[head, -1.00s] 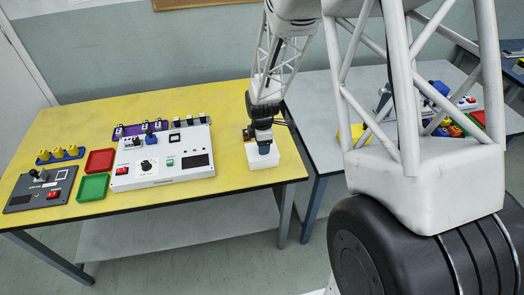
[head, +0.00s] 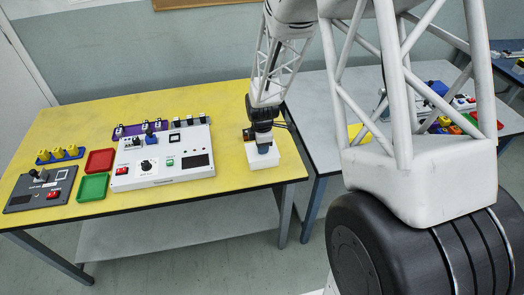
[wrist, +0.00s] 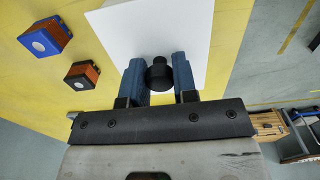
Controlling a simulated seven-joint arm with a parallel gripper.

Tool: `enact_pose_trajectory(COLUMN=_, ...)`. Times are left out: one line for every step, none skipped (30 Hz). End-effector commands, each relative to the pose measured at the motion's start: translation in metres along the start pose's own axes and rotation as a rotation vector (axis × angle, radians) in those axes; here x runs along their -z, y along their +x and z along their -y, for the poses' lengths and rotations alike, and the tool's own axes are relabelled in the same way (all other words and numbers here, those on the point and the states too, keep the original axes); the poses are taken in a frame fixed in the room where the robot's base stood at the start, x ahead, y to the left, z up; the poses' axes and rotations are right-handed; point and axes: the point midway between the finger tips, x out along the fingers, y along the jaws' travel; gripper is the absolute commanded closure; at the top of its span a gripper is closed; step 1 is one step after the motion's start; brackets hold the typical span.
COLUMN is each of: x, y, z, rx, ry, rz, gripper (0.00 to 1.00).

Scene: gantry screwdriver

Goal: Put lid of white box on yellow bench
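The white box (head: 262,184) is on the right end of the yellow bench (head: 226,96), near its front corner. Its white lid (wrist: 215,30) fills the upper middle of the wrist view, with a round black knob (wrist: 158,77) on it. My gripper (wrist: 160,79) has its two blue fingers on either side of the knob, apparently touching it. In the head view my gripper (head: 263,148) points down at the box top. I cannot tell whether the lid is raised from the box.
Two small button boxes, one blue (wrist: 45,38) and one dark (wrist: 82,75), stand beside the white box. A white control panel (head: 160,170) lies to the left, with green (head: 93,187) and red (head: 100,160) trays beyond it. Bare yellow surface separates panel and box.

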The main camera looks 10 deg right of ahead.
Motion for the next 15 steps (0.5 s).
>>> enact_pose_trajectory(x=0.0, y=0.0, z=0.0, rx=0.0, ry=0.0, rz=0.0, gripper=0.88)
enact_pose_trajectory(x=0.0, y=0.0, z=0.0, rx=0.0, ry=0.0, rz=0.0, gripper=0.92)
enact_pose_trajectory(x=0.0, y=0.0, z=0.0, rx=0.0, ry=0.0, rz=0.0, gripper=0.97)
enact_pose_trajectory(x=0.0, y=-0.0001, z=-0.0001, rx=0.0, ry=0.0, rz=0.0, gripper=0.97)
enact_pose_trajectory(x=0.0, y=-0.0001, z=-0.0001, rx=0.0, ry=0.0, rz=0.0, gripper=1.0)
enact_pose_trajectory(x=0.0, y=-0.0001, z=-0.0001, rx=0.0, ry=0.0, rz=0.0, gripper=1.0)
enact_pose_trajectory(x=0.0, y=-0.0001, z=-0.0001, rx=0.0, ry=0.0, rz=0.0, gripper=1.0)
enact_pose_trajectory(x=0.0, y=-0.0001, z=-0.0001, rx=0.0, ry=0.0, rz=0.0, gripper=1.0)
enact_pose_trajectory(x=0.0, y=-0.0002, z=-0.0001, rx=0.0, ry=0.0, rz=0.0, gripper=1.0)
enact_pose_trajectory(x=0.0, y=-0.0002, z=-0.0001, rx=0.0, ry=0.0, rz=0.0, gripper=1.0)
enact_pose_trajectory(x=0.0, y=-0.0005, z=-0.0001, rx=0.0, ry=0.0, rz=0.0, gripper=1.0)
enact_pose_trajectory(x=0.0, y=-0.0009, z=-0.0001, rx=0.0, ry=0.0, rz=0.0, gripper=1.0)
enact_pose_trajectory(x=0.0, y=-0.0014, z=-0.0001, rx=-0.001, ry=0.0, rz=0.0, gripper=1.0)
enact_pose_trajectory(x=0.0, y=-0.0021, z=-0.0002, rx=-0.001, ry=0.0, rz=0.0, gripper=1.0)
enact_pose_trajectory(x=0.0, y=-0.0033, z=-0.0003, rx=-0.001, ry=0.0, rz=0.0, gripper=1.0)
